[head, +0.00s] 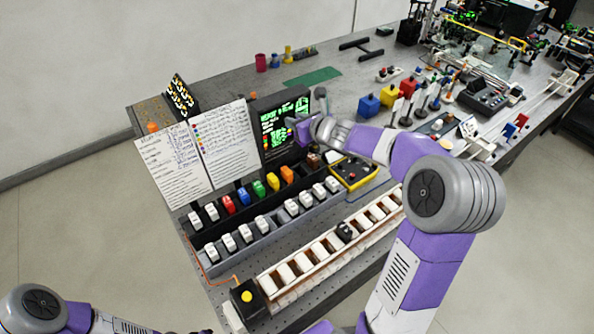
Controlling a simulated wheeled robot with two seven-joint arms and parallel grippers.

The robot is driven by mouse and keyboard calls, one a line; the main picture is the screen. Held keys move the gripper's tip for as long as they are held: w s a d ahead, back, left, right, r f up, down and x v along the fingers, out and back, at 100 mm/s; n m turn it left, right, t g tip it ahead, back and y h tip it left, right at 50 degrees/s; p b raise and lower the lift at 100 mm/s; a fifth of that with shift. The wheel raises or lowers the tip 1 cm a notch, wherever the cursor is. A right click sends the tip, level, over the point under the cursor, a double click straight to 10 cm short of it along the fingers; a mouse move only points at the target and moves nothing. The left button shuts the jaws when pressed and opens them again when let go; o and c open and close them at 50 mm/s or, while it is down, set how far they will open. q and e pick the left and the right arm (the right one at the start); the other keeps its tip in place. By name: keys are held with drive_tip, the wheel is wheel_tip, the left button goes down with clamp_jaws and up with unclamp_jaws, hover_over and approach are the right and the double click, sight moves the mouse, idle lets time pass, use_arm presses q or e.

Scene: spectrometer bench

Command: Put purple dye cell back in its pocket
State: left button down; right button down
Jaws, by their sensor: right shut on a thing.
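My right gripper (310,128) is in front of the lower right part of the dark screen, above the back end of the rack. It is shut on a small purple piece that looks like the purple dye cell (302,133); the fingers hide much of it. The black rack (190,236) below holds a row of cells with white, red, blue, green, yellow and orange tops. A brown-topped cell (313,160) stands near its far right end. Whether a pocket between orange and brown is empty is hard to tell. My left gripper is out of view.
A dark screen (283,122) with green text and paper sheets (225,141) stand behind the rack. A grey rack (223,262) of white-topped cells and a long white-slotted tray (298,276) lie in front. A yellow-edged box (352,172) sits right of the racks.

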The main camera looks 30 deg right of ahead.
wheel_tip(320, 180, down, 12)
drive_tip(key=b, duration=0.5)
drive_tip(key=shift+w+r, duration=0.1)
drive_tip(key=shift+f+b, duration=0.7)
drive_tip(key=shift+f, duration=1.7)
drive_tip(key=shift+r, duration=0.1)
drive_tip(key=shift+f, duration=0.2)
drive_tip(key=c, duration=1.2)
unclamp_jaws()
drive_tip(key=shift+r, duration=0.15)
